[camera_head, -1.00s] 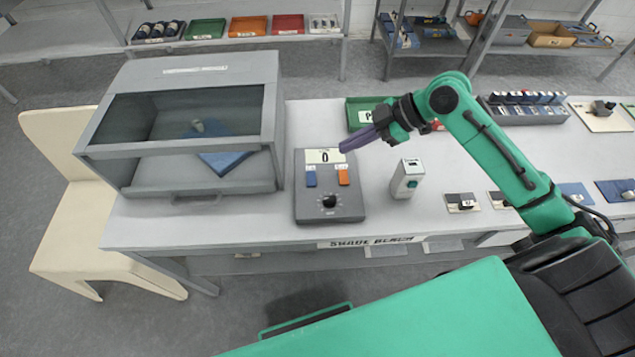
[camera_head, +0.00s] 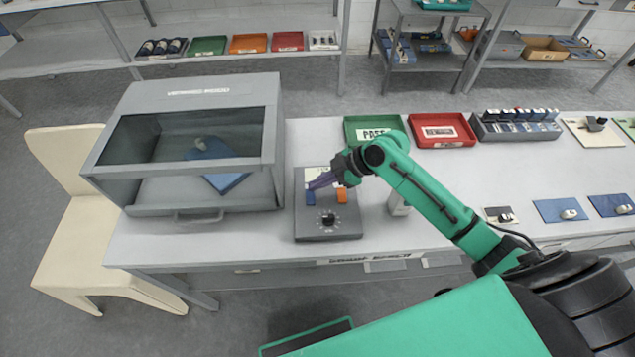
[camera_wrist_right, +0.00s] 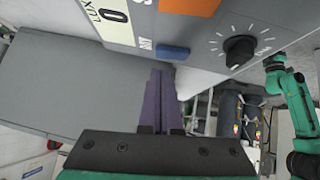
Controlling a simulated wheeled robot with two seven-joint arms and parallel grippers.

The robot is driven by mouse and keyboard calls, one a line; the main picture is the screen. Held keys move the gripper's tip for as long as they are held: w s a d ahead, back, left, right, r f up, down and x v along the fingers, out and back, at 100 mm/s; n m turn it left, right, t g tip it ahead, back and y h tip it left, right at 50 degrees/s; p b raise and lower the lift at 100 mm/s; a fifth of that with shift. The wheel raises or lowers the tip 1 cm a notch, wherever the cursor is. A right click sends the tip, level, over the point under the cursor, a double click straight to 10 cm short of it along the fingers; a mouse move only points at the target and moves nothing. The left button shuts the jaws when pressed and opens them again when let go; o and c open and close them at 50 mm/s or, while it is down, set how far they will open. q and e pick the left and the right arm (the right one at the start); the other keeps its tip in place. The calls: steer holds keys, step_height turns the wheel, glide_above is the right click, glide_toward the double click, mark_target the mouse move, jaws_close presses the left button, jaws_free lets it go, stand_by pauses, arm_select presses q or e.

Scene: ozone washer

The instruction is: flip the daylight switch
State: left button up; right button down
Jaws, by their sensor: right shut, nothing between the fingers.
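A grey control box (camera_head: 345,228) stands on the bench. It carries a blue switch (camera_head: 310,198), an orange switch (camera_head: 342,196), a black knob (camera_head: 328,218) and a label panel. The right wrist view shows the blue switch (camera_wrist_right: 173,52), the orange switch (camera_wrist_right: 190,7), the knob (camera_wrist_right: 238,50) and a LUX readout of 0 (camera_wrist_right: 111,16). I cannot read which switch is the daylight one. My right gripper (camera_head: 314,184), with purple fingers, is shut and empty. Its tips (camera_wrist_right: 162,70) are close to the blue switch; I cannot tell whether they touch. My left gripper is not in view.
A grey viewing booth (camera_head: 195,90) with a blue item inside stands left of the box. A small white device (camera_head: 399,206) stands to the right, partly behind my arm. Green (camera_head: 350,132) and red (camera_head: 467,139) trays sit behind. The bench front left of the box is clear.

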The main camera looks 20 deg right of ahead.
steer(key=shift+f, duration=0.85)
steer(key=shift+w, duration=0.1)
steer(key=shift+f, duration=0.1)
steer(key=shift+w+f+b, duration=0.1)
steer(key=shift+f+b, duration=0.15)
steer(key=shift+b, duration=0.1)
steer(key=shift+g, duration=0.4)
steer(key=shift+d, duration=0.1)
